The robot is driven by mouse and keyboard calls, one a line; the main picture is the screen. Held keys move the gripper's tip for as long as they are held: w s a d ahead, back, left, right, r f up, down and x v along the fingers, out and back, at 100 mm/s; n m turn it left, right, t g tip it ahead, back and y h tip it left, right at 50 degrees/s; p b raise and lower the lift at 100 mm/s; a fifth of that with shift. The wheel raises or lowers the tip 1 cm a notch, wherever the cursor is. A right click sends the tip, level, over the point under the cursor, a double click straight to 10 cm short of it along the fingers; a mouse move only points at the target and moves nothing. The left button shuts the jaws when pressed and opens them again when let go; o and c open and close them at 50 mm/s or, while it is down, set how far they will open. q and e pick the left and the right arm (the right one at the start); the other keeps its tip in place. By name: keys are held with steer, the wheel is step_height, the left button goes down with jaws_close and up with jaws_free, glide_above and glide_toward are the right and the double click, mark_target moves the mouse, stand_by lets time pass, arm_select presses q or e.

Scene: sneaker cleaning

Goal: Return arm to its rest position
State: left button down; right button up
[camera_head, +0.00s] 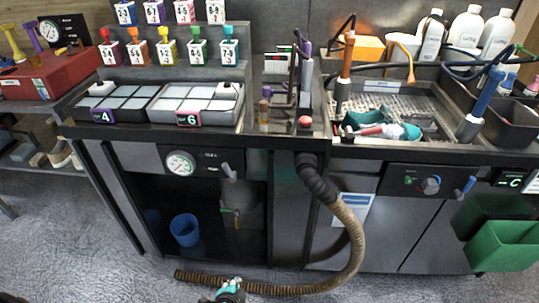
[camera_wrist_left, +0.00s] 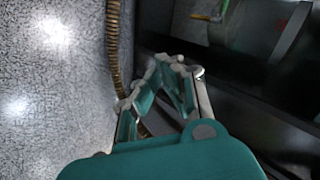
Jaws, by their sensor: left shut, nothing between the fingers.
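My left gripper (camera_head: 230,287) shows at the bottom edge of the head view, low in front of the workbench and just beside the ribbed brown hose. Only its teal and grey front part is in frame. In the left wrist view its fingers (camera_wrist_left: 172,62) come together at the tips with nothing between them. The hose (camera_wrist_left: 113,45) passes behind the fingers there. My right gripper is not in view.
The hose (camera_head: 352,235) hangs from the bench and curves low in front of it. A blue bin (camera_head: 185,230) stands in the open cabinet. A teal shoe-like item (camera_head: 398,131) lies in the grated basin (camera_head: 430,98). Green bins (camera_head: 500,246) hang at right. Grey floor (camera_head: 60,240) is clear at left.

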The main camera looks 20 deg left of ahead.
arm_select(q)
steer(key=s+f+n+g+h, duration=0.1)
steer(key=s+f, duration=0.4)
steer(key=s, duration=0.6)
steer(key=s+d+f+n+g+p, duration=0.1)
steer(key=s+f+n+g, duration=0.3)
steer(key=s, duration=0.8)
steer(key=s+d+f+n+g+h+p, duration=0.1)
steer(key=s+f+n+g, duration=0.1)
steer(key=s+f, duration=0.6)
steer(key=s, duration=0.3)
steer(key=shift+s+f+n+g+h, duration=0.15)
steer(key=shift+f+n+g+h, duration=0.1)
steer(key=shift+n+g+h, duration=0.05)
